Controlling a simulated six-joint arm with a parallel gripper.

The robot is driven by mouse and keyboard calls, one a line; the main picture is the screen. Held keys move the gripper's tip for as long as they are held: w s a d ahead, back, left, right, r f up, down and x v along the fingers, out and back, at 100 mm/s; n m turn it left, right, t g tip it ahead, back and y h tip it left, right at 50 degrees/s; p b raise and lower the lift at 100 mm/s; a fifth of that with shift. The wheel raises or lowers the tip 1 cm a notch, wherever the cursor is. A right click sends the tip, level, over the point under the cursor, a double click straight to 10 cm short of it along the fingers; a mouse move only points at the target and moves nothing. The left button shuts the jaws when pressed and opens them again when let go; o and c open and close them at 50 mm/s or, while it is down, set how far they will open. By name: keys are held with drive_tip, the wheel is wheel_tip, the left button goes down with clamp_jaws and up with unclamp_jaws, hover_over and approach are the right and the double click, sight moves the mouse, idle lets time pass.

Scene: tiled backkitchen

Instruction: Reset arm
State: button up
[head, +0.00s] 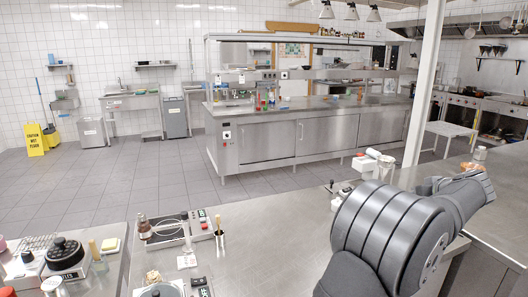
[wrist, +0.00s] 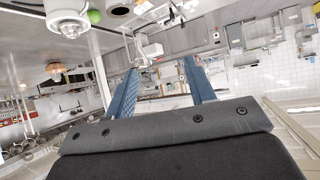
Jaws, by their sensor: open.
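My gripper (wrist: 163,84) shows in the wrist view with its two blue fingers wide apart. Nothing is between them but the distant kitchen. In the head view my grey arm fills the lower right, in front of the steel counter (head: 290,235). I cannot make out the fingers in the head view. The wrist view is strongly tilted, with the room turned over.
Another steel counter (head: 500,195) lies at the right. A white post (head: 425,85) rises behind my arm.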

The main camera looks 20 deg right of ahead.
drive_tip(key=w+a, duration=0.8)
drive_tip(key=w, duration=0.3)
drive_tip(key=shift+a+f+n+y, duration=0.15)
drive_tip(key=shift+a+n+y, duration=0.15)
drive_tip(key=shift+a+n, duration=0.1)
